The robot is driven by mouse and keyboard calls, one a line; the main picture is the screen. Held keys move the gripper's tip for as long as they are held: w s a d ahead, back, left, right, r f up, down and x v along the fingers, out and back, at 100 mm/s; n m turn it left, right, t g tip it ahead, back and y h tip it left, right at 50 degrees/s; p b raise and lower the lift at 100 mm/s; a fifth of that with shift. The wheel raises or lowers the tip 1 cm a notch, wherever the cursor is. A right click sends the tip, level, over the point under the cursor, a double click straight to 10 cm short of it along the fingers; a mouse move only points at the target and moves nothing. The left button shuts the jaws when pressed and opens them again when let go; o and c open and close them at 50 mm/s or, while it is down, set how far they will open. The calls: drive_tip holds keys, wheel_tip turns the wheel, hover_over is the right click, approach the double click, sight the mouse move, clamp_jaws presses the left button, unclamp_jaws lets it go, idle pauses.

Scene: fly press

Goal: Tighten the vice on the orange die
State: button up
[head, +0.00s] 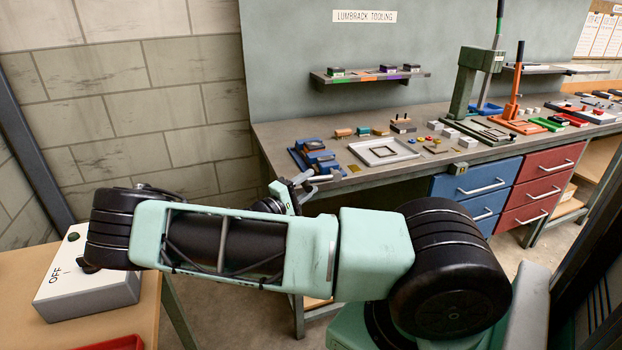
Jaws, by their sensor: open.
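A blue vice (314,157) stands at the left front corner of the workbench. Dark blocks show at its top, and I cannot make out an orange die between its jaws. A small orange-brown block (343,132) lies on the bench just behind and right of the vice. A pale metal bar (322,178) shows at the vice's front, by the bench edge. My gripper (297,183) is at that front edge, just below the vice and close to the bar. It is open; its fingers are small and partly hidden by my arm, so contact with the bar cannot be told.
A grey tray (383,151) lies right of the vice, with small coloured parts around it. A green press (473,83) and an orange-handled tool (515,100) stand farther right. A shelf (370,78) hangs above. A white OFF box (88,275) sits on a table at left.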

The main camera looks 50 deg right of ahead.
drive_tip(key=shift+x, duration=0.8)
clamp_jaws()
drive_tip(key=shift+w, duration=0.1)
